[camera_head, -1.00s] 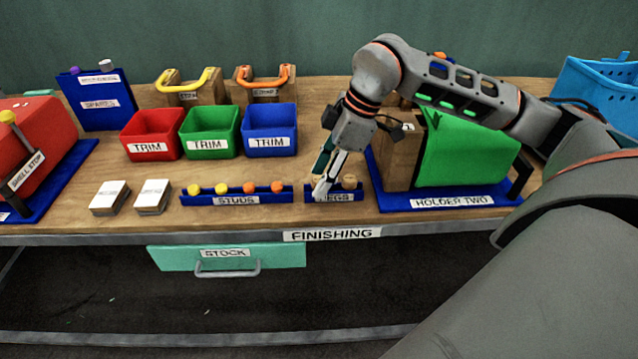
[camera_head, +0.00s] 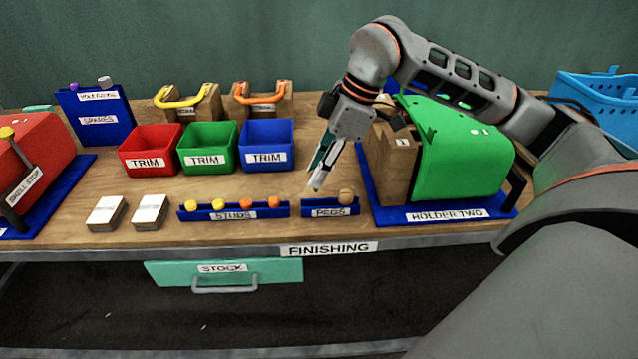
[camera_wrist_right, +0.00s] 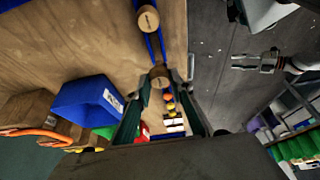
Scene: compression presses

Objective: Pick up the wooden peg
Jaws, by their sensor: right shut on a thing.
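My right gripper (camera_head: 318,180) is shut on a wooden peg (camera_wrist_right: 159,76), whose round end shows between the fingers in the right wrist view. In the head view the fingertips and the held peg are just above the left part of the blue PEGS rack (camera_head: 330,211). A second wooden peg (camera_head: 346,196) sits in the rack's right part; it also shows in the right wrist view (camera_wrist_right: 148,19). My left gripper (camera_wrist_right: 247,62) shows in the right wrist view, off the table, with its fingers apart and empty. It is outside the head view.
The STUDS rack (camera_head: 234,215) with yellow and orange studs is left of the PEGS rack. Red, green and blue (camera_head: 268,140) TRIM bins are behind.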

